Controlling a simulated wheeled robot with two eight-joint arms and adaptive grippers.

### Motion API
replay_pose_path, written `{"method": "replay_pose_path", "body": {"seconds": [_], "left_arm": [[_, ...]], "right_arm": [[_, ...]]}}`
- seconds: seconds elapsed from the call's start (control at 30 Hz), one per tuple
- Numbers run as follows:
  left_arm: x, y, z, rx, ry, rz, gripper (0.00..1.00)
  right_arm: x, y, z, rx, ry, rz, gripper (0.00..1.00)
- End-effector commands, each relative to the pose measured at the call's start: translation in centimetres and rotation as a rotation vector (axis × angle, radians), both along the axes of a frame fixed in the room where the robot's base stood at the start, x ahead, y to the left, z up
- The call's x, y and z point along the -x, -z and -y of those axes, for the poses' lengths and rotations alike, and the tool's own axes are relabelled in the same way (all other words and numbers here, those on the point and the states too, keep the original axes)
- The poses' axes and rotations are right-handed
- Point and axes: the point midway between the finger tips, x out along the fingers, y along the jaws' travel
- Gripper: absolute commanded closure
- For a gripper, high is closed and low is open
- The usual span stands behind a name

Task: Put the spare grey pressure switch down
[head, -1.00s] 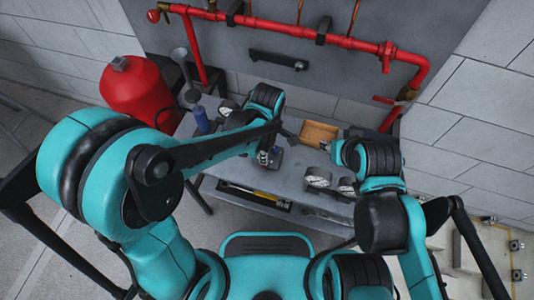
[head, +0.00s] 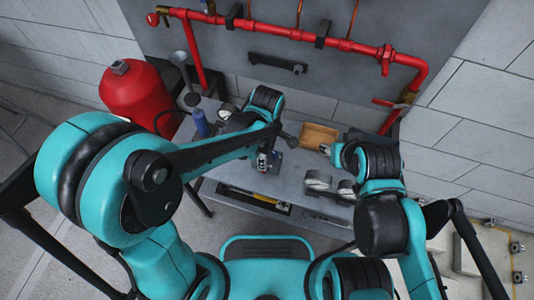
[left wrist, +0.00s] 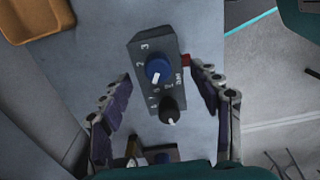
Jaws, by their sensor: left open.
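The grey pressure switch (left wrist: 158,75), a box with a blue knob, a black knob and white markings, sits on the grey bench top in the left wrist view. It also shows small in the head view (head: 277,158). My left gripper (left wrist: 165,105) is open, with one finger on each side of the switch and visible gaps between. In the head view my left gripper (head: 266,162) is low over the bench, beside the switch. My right gripper (head: 328,149) is small and partly hidden by its arm, so its jaws cannot be read.
An orange-brown tray (head: 319,136) stands at the back of the bench (head: 235,180). Round gauges (head: 318,180) lie at its right front. A blue bottle (head: 200,122) stands at the left, near a red tank (head: 135,95). Red pipes (head: 340,42) run along the wall.

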Motion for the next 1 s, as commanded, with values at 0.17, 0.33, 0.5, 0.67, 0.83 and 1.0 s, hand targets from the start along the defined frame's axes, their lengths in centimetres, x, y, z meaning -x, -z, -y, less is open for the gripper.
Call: {"method": "replay_pose_path", "body": {"seconds": [0.17,0.33,0.5,0.67,0.83,1.0], "left_arm": [[0.1,-4.4,0.0,0.000,0.000,0.000,0.37],[0.1,-8.0,0.0,0.000,0.000,0.000,0.37],[0.0,-10.3,0.0,0.000,0.000,0.000,0.37],[0.1,-11.0,0.0,0.000,0.000,0.000,0.37],[0.1,-11.3,-0.6,0.005,0.025,0.012,0.37],[0.6,-13.5,-4.6,0.028,0.243,0.124,0.37]], "right_arm": [[0.0,-2.1,0.0,0.000,0.000,0.000,0.60],[0.0,-3.5,0.0,0.000,0.000,0.000,0.60],[0.0,-4.2,0.0,0.000,0.000,0.000,0.60],[0.0,-4.4,0.0,0.000,0.000,0.000,0.60],[0.0,-4.3,0.0,0.000,0.000,0.000,0.60],[0.0,-4.3,0.0,0.000,0.000,0.000,0.60]]}}
